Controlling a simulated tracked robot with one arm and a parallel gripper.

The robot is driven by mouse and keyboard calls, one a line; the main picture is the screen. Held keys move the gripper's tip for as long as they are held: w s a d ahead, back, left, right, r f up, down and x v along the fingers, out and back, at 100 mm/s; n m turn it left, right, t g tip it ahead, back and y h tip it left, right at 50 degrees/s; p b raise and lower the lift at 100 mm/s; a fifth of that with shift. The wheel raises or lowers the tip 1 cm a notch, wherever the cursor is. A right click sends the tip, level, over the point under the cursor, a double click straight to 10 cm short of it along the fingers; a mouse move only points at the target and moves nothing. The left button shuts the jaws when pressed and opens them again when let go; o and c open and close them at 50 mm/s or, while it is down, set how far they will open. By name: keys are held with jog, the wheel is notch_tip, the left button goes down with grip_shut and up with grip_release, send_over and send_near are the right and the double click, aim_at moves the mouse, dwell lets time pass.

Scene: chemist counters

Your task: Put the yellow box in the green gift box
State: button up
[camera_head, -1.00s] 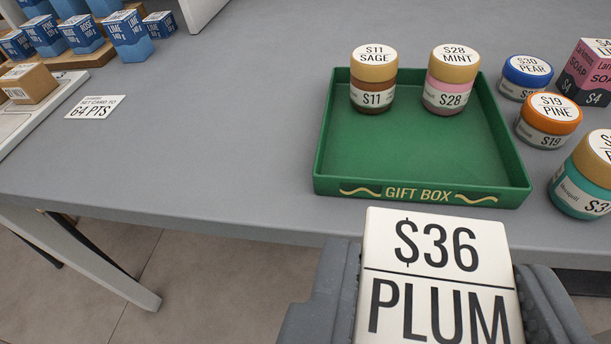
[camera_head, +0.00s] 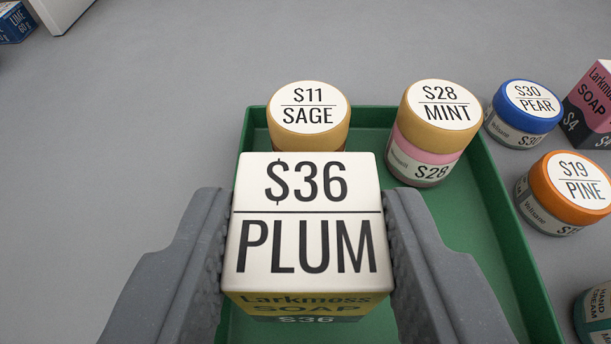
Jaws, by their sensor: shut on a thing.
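The yellow box (camera_head: 300,304) is a Larkmoss soap box with a white top marked $36 PLUM and a yellow band on its side. My gripper (camera_head: 308,235) is shut on it, one finger on each side. The box is over the green gift box (camera_head: 497,205), in front of the sage jar. I cannot tell how high it is above the tray floor. Much of the tray's left and front is hidden by the box and my gripper.
Right of the gift box stand the blue-lidded pear jar (camera_head: 524,112), the orange-lidded pine jar (camera_head: 566,192), a pink soap box (camera_head: 595,105) and a teal jar (camera_head: 594,315) at the edge.

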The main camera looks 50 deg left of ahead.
aim_at(311, 313)
jog(key=shift+w+a, duration=0.15)
jog(key=shift+f, duration=0.3)
notch_tip(311, 313, down, 3)
jog(key=shift+f+b, duration=0.1)
jog(key=shift+b, duration=0.9)
jog(key=o, duration=1)
